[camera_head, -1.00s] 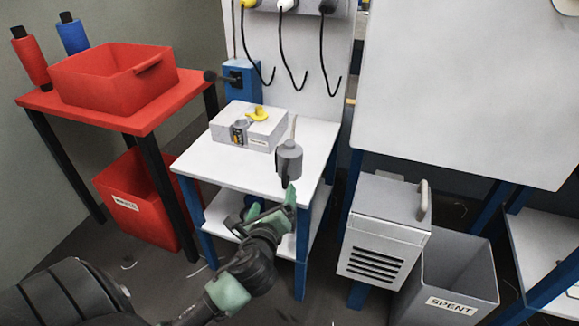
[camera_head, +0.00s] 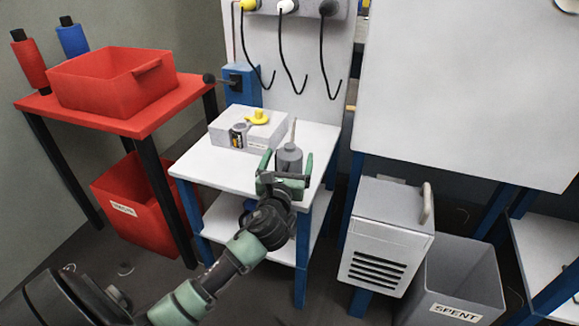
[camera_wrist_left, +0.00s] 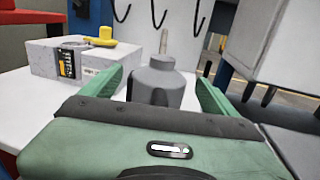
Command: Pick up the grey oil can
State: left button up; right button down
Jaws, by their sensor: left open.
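The grey oil can (camera_head: 288,157) stands upright on the white table, near its right front, with its thin spout pointing up. It also shows in the left wrist view (camera_wrist_left: 160,84), between the two green fingers. My left gripper (camera_head: 285,168) is open at the can, one finger on each side of it. The left wrist view shows the same open left gripper (camera_wrist_left: 168,92), with gaps between the fingers and the can. The can's lower front is partly hidden by the gripper body. My right gripper is not in view.
Black hooks hang behind. A red bin (camera_head: 110,80) stands left; a grey vented unit (camera_head: 385,235) and SPENT bin (camera_head: 460,270) stand right.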

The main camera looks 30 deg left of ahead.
pick_arm(q)
jog(key=shift+w+a, duration=0.1)
jog(key=shift+w, duration=0.1)
jog(key=c, duration=1.8)
jog(key=shift+r, duration=0.1)
jog(key=shift+c, duration=0.2)
